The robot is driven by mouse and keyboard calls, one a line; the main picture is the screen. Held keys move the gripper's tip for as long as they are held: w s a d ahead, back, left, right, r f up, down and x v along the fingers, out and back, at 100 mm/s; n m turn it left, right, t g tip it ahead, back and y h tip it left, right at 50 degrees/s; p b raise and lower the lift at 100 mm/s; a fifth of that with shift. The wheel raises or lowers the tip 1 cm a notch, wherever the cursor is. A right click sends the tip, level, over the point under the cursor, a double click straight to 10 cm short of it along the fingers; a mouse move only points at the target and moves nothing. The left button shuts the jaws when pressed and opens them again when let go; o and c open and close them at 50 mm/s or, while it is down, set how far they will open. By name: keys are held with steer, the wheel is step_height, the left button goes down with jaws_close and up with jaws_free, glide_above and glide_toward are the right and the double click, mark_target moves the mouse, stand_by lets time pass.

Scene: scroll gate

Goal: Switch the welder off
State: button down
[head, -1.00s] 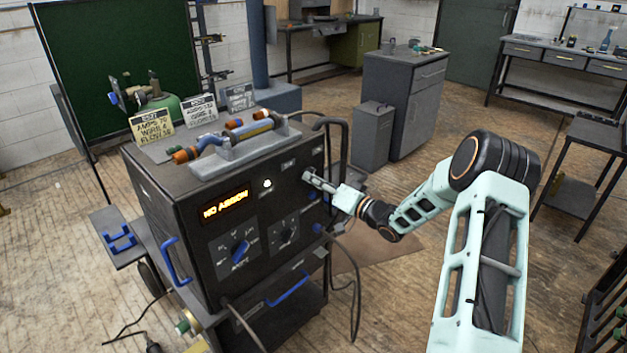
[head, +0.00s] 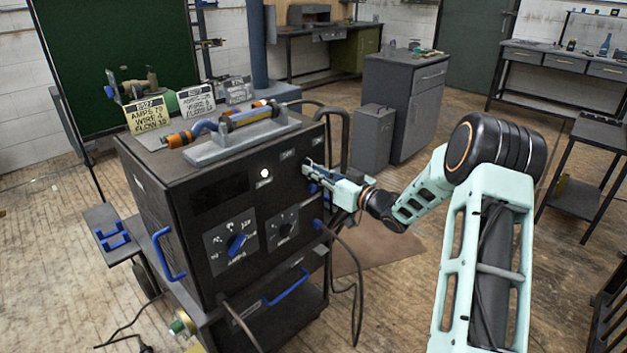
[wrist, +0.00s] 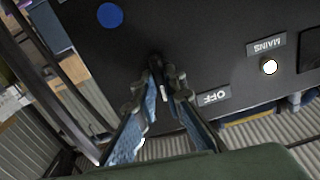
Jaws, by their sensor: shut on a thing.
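The welder (head: 180,240) is a dark cabinet on a cart with dials and labels on its front. My gripper (head: 307,173) is at the upper right of this front, shut on a small dark switch (wrist: 157,64). The switch is mostly hidden between the fingertips. An OFF label (wrist: 214,96) sits beside it. The round MAINS lamp (wrist: 269,67) shows white and also shows in the head view (head: 264,173). The display window (head: 220,193) is dark. My gripper also shows in the wrist view (wrist: 160,78).
A blue knob (head: 236,244) and a dark dial (head: 284,229) are lower on the panel. A torch rack (head: 245,135) and several cards stand on top. Cables hang by the right side.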

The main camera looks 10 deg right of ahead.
steer(key=shift+n+b, duration=4.3)
steer(key=shift+n, duration=0.3)
steer(key=c, duration=2)
jaws_free()
steer(key=v, duration=1.2)
